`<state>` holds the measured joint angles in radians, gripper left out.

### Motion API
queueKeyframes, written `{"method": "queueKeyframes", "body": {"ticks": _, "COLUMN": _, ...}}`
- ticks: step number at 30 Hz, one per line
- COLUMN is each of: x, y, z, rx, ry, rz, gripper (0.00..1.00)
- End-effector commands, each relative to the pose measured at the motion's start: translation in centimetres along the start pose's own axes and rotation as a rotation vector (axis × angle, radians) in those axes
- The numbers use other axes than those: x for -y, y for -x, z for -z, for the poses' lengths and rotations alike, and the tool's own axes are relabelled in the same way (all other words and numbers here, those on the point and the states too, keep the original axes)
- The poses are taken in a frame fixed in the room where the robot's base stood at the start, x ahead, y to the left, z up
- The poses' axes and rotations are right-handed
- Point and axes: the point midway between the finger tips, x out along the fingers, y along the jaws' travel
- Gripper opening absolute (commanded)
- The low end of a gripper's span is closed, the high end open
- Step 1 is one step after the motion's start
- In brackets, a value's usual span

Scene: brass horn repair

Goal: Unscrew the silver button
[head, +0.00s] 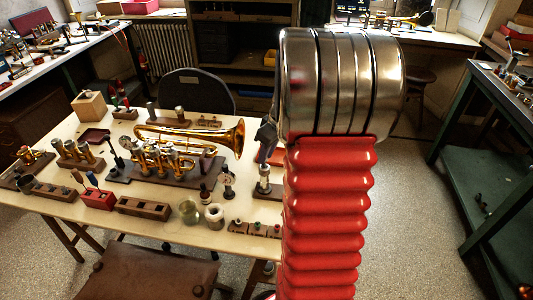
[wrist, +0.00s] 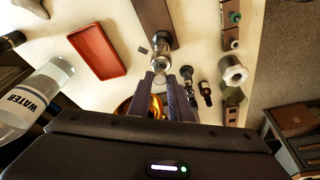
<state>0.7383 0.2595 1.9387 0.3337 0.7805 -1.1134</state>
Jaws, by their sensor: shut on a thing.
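A silver valve (head: 264,173) stands upright on a small brown block (head: 268,191) at the table's right side. It also shows in the wrist view (wrist: 162,39), with its brown block (wrist: 155,14) beyond it. My gripper (head: 266,138) is above the valve in the head view, partly hidden behind my red arm. In the wrist view, the two dark fingers of my gripper (wrist: 168,75) close around the near, upper end of the valve. The silver button there is mostly hidden between the fingertips, so its seating on the valve cannot be told.
A brass horn (head: 215,138) lies on a stand left of my arm. A red tray (wrist: 97,52) and a water bottle (wrist: 32,98) are left of the gripper. A white roll (head: 214,216), a glass jar (head: 189,211) and a slotted block (head: 243,228) stand near the front edge.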

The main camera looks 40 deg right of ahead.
Motion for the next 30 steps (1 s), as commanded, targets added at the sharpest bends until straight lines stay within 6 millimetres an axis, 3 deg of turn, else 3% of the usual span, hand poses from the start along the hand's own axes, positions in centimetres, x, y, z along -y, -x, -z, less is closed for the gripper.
{"method": "queueKeyframes", "body": {"ticks": 1, "x": -0.02, "y": 0.01, "z": -0.01, "rx": 0.000, "ry": 0.000, "rz": 0.000, "gripper": 0.00}}
{"method": "queueKeyframes", "body": {"ticks": 2, "x": -0.02, "y": 0.01, "z": -0.01, "rx": 0.000, "ry": 0.000, "rz": 0.000, "gripper": 0.17}}
{"method": "queueKeyframes", "body": {"ticks": 9, "x": -0.03, "y": 0.01, "z": -0.02, "rx": 0.000, "ry": 0.000, "rz": 0.000, "gripper": 0.00}}
{"method": "queueKeyframes", "body": {"ticks": 19, "x": -0.11, "y": 0.01, "z": -0.04, "rx": 0.001, "ry": 0.038, "rz": 0.012, "gripper": 0.00}}
{"method": "queueKeyframes", "body": {"ticks": 30, "x": -0.35, "y": -0.02, "z": 0.00, "rx": 0.001, "ry": 0.287, "rz": 0.090, "gripper": 0.00}}
